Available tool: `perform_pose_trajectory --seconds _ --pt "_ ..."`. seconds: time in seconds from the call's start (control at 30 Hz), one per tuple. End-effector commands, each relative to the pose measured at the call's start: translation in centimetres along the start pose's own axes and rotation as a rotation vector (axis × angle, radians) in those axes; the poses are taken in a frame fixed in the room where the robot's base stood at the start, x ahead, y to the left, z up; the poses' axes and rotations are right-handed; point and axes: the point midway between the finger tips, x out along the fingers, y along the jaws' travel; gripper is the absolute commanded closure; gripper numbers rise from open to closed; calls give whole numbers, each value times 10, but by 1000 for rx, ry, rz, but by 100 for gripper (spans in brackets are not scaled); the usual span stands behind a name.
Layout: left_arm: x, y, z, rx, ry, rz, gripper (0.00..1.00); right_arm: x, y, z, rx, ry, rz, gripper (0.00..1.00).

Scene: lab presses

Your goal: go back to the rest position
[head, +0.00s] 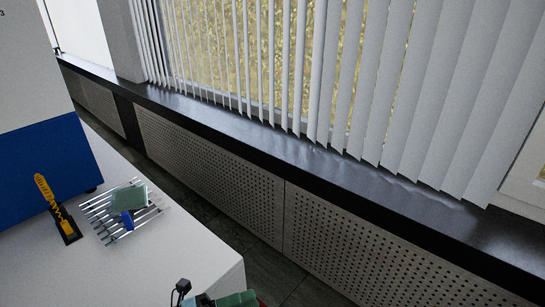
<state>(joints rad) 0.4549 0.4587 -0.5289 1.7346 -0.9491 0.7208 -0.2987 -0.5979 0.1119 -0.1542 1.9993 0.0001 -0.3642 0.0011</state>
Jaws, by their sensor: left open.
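My left gripper (207,299) shows only in part at the bottom edge of the head view, by the front corner of the white table (165,262). Black and green parts of it are visible, and the rest is cut off by the frame. It is open. I see nothing clearly held in it. It is apart from the metal rack and the yellow tool on the table. My right gripper is not in view.
A wire rack (99,211) with a green block (129,199) stands on the table. Beside it is a yellow tool (45,189) on a black base. A blue and white machine (45,155) stands behind. A perforated radiator cover (225,178) runs below the blinds (400,90).

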Motion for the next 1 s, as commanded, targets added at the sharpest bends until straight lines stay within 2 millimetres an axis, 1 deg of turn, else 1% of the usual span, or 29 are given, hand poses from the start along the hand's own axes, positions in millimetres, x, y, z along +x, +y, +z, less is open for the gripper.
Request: perform_pose_trajectory --seconds 0.03,0.07,0.17,0.27,0.33,0.43,0.47,0.5,0.57,0.6,0.67,0.7,0.8,0.9,1.0 --pt "-4 -3 -3 -102 -91 -30 55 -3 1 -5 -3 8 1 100" --pt "-7 -2 -3 -164 -145 -45 55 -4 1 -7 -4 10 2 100" --pt "-24 5 -4 -374 -327 -84 55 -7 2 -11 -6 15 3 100" --pt "-47 19 -8 -587 -512 -108 55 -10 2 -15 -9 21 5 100" --pt "-67 33 -16 -740 -641 -119 55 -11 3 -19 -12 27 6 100" --pt "-99 54 -34 -957 -824 -125 55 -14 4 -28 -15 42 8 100" --pt "-109 61 -42 -1021 -879 -125 55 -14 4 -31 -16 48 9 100" --pt "-123 70 -53 -1110 -953 -123 55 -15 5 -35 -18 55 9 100" --pt "-143 84 -73 -1239 -1062 -120 55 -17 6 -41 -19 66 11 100" --pt "-157 92 -89 -1324 -1134 -114 55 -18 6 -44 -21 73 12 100" --pt "-176 102 -112 -1443 -1234 -107 55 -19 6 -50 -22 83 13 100" --pt "-188 108 -129 -1516 -1296 -101 55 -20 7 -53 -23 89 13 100" --pt "-211 118 -166 -1667 -1423 -87 55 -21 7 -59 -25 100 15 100" --pt "-225 123 -193 -1768 -1507 -74 55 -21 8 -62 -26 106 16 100" --pt "-232 125 -207 -1819 -1549 -67 55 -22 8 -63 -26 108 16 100"
